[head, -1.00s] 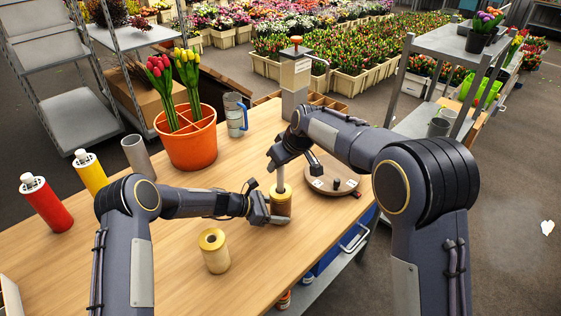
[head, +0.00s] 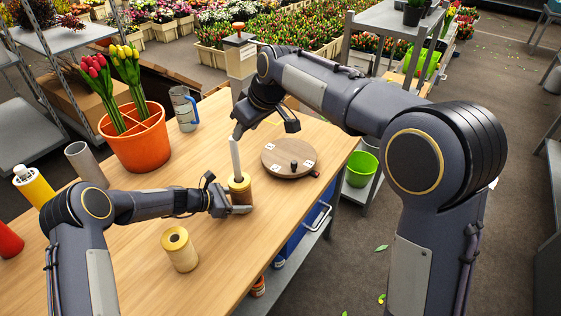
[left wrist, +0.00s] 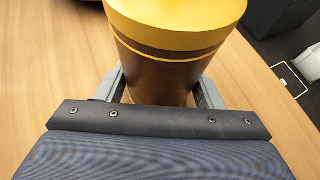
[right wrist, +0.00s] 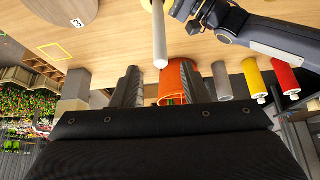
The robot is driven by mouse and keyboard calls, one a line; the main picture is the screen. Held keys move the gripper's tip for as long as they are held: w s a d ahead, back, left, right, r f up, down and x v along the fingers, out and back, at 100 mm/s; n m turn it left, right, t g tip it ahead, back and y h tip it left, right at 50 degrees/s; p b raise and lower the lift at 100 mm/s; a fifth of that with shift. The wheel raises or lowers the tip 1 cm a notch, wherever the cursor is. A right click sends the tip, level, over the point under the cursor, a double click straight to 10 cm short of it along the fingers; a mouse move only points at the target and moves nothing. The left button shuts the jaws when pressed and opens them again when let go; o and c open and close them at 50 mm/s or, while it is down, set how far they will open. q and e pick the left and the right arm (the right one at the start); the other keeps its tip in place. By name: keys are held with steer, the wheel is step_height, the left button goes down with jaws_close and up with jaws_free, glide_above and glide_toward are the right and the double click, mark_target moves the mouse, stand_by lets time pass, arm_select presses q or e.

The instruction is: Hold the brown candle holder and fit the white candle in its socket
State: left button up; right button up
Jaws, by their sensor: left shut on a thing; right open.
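The brown candle holder (head: 240,191), with a yellow rim, stands on the wooden table. My left gripper (head: 238,209) is shut on it low down; in the left wrist view the holder (left wrist: 170,75) fills the space between the fingers. The white candle (head: 235,158) stands upright in the holder's top; its lower end is hidden inside. My right gripper (head: 238,131) is open and empty, close above the candle's tip in the head view. In the right wrist view the candle (right wrist: 160,38) is beyond the open fingers, clear of them.
A yellow spool-like holder (head: 180,250) stands at the front. A round wooden board (head: 289,158) with numbered labels lies at right. An orange tulip pot (head: 138,140), grey cylinder (head: 86,164) and blue-handled mug (head: 184,109) stand behind and left. The table's right edge is close.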

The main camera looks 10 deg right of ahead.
steer(key=s+d+r+m+y, duration=0.1)
steer(key=s+d+m, duration=0.4)
steer(key=s+d, duration=0.9)
steer(key=s+d+f+m, duration=0.1)
steer(key=s+f, duration=0.2)
steer(key=s, duration=0.4)
steer(key=s+d+f+m, duration=0.1)
steer(key=s+f+m, duration=0.1)
steer(key=s, duration=0.5)
steer(key=s+f+m+t+h, duration=0.1)
steer(key=s+f, duration=0.3)
steer(key=s, duration=0.3)
steer(key=shift+d+m, duration=0.4)
